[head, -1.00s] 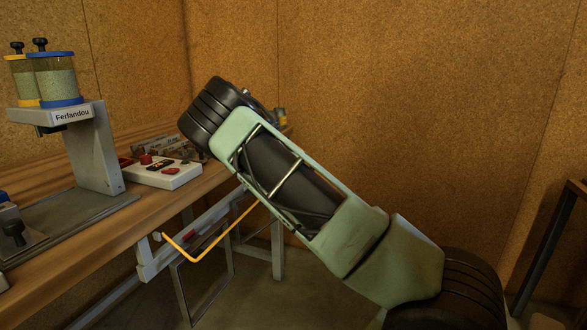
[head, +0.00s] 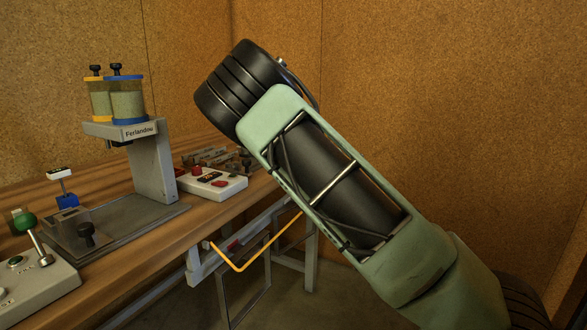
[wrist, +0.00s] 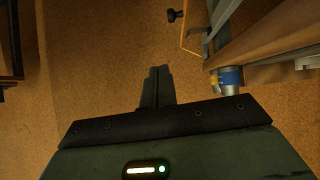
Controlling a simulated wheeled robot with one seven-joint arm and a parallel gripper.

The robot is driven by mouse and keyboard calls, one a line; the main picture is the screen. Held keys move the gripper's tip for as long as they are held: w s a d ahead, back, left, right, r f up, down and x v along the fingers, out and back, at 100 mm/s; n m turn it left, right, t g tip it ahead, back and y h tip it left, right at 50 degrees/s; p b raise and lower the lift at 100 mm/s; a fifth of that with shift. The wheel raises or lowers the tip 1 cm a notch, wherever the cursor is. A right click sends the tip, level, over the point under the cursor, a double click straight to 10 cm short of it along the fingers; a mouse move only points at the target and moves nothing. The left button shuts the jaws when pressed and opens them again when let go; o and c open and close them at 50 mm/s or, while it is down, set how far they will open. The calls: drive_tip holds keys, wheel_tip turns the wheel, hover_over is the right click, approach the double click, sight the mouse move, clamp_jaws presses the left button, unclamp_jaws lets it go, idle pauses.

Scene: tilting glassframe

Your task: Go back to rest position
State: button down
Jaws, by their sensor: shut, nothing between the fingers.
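My gripper (wrist: 157,86) shows in the wrist view, with its two dark fingers together and nothing between them. In the head view my green arm crosses the middle and right of the picture, and the gripper itself is hidden there. The yellow bent rod (head: 240,268) at the front of the bench shows below the arm; it also shows in the wrist view (wrist: 182,35).
The wooden bench (head: 120,285) fills the left. It carries a Ferlandou stand (head: 152,165) with two jars, a white button box (head: 212,184) and a control box with a green-knobbed lever (head: 25,222).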

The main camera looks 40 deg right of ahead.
drive_tip(key=shift+s, duration=0.1)
drive_tip(key=s+a+f+n+g+y, duration=0.1)
drive_tip(key=s+a+f+n+y, duration=0.15)
drive_tip(key=s+a+f, duration=0.35)
drive_tip(key=s+a+f+n+y, duration=0.2)
drive_tip(key=s+a+f+y, duration=0.15)
drive_tip(key=a, duration=0.45)
drive_tip(key=s+a+r+n+g+y, duration=0.1)
drive_tip(key=s+a+r+n+y, duration=0.15)
drive_tip(key=s+a+n, duration=0.9)
drive_tip(key=s+a+r+n+g+y, duration=0.15)
drive_tip(key=s+a+r+n, duration=0.3)
drive_tip(key=s+a, duration=1.4)
drive_tip(key=w+a+r+p, duration=0.1)
drive_tip(key=a+r+p, duration=0.1)
drive_tip(key=r+p, duration=0.6)
drive_tip(key=w+a+r+p, duration=0.2)
drive_tip(key=a+r+p, duration=0.1)
drive_tip(key=r+p, duration=0.4)
drive_tip(key=shift+w+r+y+p, duration=0.15)
drive_tip(key=shift+r+y+p, duration=0.25)
drive_tip(key=shift+p, duration=0.4)
